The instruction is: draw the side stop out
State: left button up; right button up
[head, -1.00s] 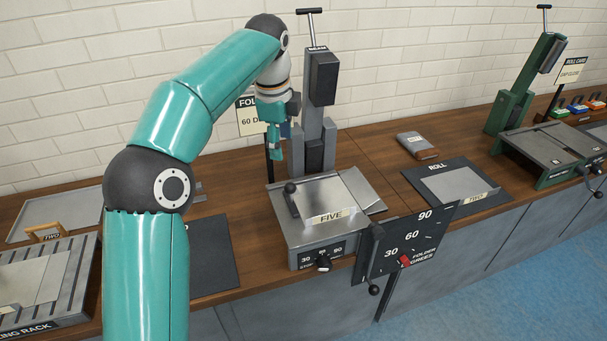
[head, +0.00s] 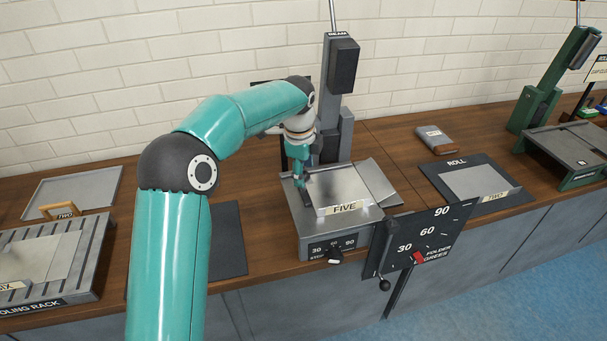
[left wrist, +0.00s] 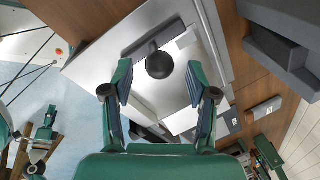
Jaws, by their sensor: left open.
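The folder (head: 290,223) has a metal bed with a plate labelled FIVE (head: 344,208) on it. A dark bar (head: 308,204), seemingly the side stop, lies along the plate's left side. In the left wrist view a round black knob (left wrist: 159,65) on a short stem shows between the finger ends. My left gripper (head: 303,180) is over the left part of the bed, fingers down. It also shows in the left wrist view (left wrist: 158,80), open, with a finger on each side of the knob; contact cannot be told. The head view hides the knob behind the fingers.
The grey beam column (head: 340,95) stands behind the bed. The degree dial board (head: 415,240) is at the front right. A dark mat (head: 228,240) lies left of the folder. A teal arm end, seemingly mine, shows small in the left wrist view.

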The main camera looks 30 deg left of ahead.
pick_arm(q)
jog(key=shift+w+f, duration=0.15)
jog(key=shift+f, duration=0.7)
jog(key=shift+c, duration=0.3)
grip_shut()
